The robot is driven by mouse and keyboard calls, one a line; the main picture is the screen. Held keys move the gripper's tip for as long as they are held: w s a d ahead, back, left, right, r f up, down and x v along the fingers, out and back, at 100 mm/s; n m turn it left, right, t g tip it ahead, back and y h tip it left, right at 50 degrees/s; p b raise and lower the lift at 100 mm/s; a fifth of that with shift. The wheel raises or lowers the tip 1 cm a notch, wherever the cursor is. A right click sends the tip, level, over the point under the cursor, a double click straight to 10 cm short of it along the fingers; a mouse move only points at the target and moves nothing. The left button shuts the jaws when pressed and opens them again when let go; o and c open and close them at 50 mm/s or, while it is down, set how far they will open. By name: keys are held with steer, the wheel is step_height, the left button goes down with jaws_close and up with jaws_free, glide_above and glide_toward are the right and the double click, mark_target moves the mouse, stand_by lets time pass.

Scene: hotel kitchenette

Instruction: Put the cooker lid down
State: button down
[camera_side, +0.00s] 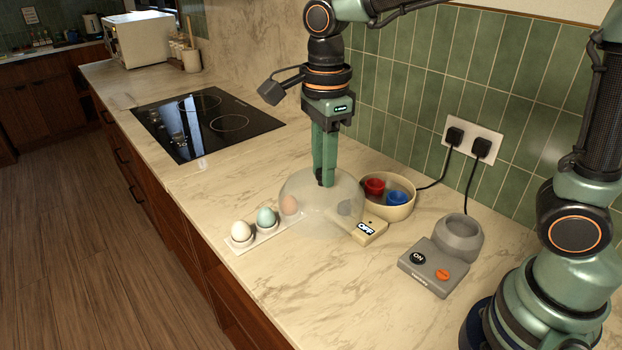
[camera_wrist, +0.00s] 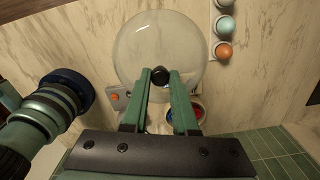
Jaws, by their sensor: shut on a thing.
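The cooker lid (camera_side: 318,212) is a clear, smoky dome with a black knob. My gripper (camera_side: 325,182) is shut on the knob and points straight down. The lid is upright, low over the counter in front of the cooker; I cannot tell whether its rim touches the counter. In the wrist view the lid (camera_wrist: 158,40) fills the upper middle, with its knob between my fingertips (camera_wrist: 160,77). The cream cooker (camera_side: 402,211) stands open behind the lid, with a red cup (camera_side: 374,186) and a blue cup (camera_side: 397,197) inside. Its front box reads OFF (camera_side: 366,229).
A white egg holder (camera_side: 239,248) with three eggs lies left of the lid, the brown egg (camera_side: 289,205) seen partly through the dome. A grey ON-button unit (camera_side: 431,269) and grey ring-shaped holder (camera_side: 459,238) stand right. The black hob (camera_side: 207,122) is further back. The front counter is clear.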

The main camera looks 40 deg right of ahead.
step_height(320, 180, down, 16)
steer(key=shift+f, duration=0.15)
stand_by(0.3)
steer(key=shift+f, duration=0.1)
steer(key=c, duration=0.7)
jaws_free()
